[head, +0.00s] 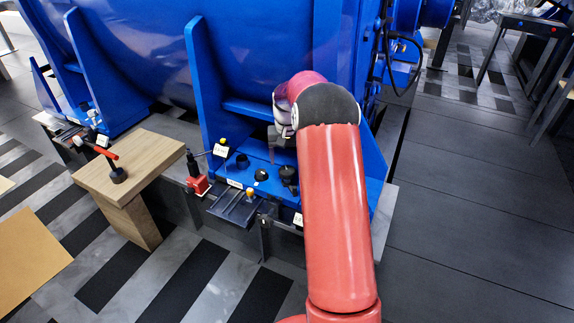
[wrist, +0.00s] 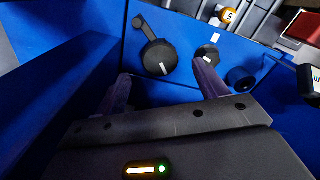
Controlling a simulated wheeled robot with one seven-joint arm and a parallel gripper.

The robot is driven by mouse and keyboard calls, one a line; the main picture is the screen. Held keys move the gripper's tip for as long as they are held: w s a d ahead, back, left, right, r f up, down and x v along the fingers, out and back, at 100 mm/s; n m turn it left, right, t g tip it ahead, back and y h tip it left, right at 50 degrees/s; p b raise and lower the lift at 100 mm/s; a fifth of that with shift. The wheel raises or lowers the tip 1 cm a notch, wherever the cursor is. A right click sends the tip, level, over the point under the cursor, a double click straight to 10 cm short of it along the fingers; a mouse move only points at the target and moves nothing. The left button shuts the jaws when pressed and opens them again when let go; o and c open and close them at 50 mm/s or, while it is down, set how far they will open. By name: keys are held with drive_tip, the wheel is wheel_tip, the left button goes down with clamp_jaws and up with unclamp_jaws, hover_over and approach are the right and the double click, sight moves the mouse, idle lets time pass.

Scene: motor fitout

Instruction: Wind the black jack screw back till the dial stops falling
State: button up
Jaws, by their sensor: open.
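A black round knob with a side arm and a white line on top, which looks like the jack screw (wrist: 158,60), stands on the blue motor foot in the wrist view. It also shows in the head view (head: 289,176). My gripper (wrist: 163,86) is open and empty, its two fingers apart, with the knob beyond the gap between the tips and not between them. In the head view my gripper (head: 279,138) hangs above the foot, partly hidden by my red arm. The dial (head: 221,150) is a small pale face near the red base; its reading is too small to tell.
Two other black round parts (wrist: 207,54) (wrist: 241,78) sit close beside the knob. A red base (head: 197,184), a yellow ball (head: 251,192) and a grey tray (head: 235,208) stand in front. Blue upright ribs (head: 207,85) rise close by. A wooden stand (head: 150,160) is at left.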

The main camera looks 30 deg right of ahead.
sight(287, 171)
drive_tip(key=shift+r, duration=1.6)
drive_tip(key=shift+r, duration=0.1)
idle(0.4)
